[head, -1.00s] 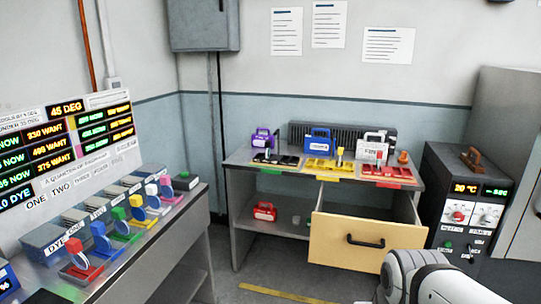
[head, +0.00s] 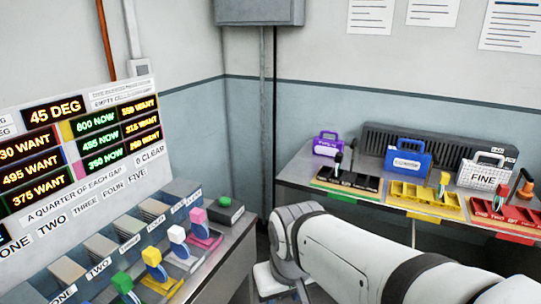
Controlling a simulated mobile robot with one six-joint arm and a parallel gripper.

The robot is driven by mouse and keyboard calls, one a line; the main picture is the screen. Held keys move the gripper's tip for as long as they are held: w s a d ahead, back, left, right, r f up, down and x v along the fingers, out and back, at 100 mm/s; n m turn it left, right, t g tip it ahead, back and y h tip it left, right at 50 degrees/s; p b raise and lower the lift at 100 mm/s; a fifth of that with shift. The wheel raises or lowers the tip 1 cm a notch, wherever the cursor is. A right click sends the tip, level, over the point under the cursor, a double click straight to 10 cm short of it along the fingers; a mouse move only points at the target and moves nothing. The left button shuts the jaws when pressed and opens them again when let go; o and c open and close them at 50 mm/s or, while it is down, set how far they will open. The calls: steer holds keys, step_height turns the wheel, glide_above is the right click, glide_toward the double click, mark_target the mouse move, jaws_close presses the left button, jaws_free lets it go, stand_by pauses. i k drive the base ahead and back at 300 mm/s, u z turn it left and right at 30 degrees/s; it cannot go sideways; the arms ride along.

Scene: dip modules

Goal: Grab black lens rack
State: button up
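The black lens rack (head: 347,183) lies at the left front of the back table, with a green label strip on its front edge. An upright dark-handled piece stands at its left end. A yellow rack (head: 425,197) and a red rack (head: 505,213) lie to its right on the same table. My white arm reaches in from the lower right and bends down in front of the table's left end. My gripper is not in view. Nothing covers the black rack.
A purple case (head: 327,147), a blue case (head: 408,160) and a white FINE case (head: 488,175) stand behind the racks. At left, a bench (head: 228,240) carries several coloured levers below a lit display panel (head: 75,140). A gap separates the bench and table.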

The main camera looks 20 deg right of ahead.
mark_target(349, 178)
steer(key=z, duration=0.45)
steer(key=i, duration=1.45)
steer(key=z, duration=1)
steer(key=i, duration=0.7)
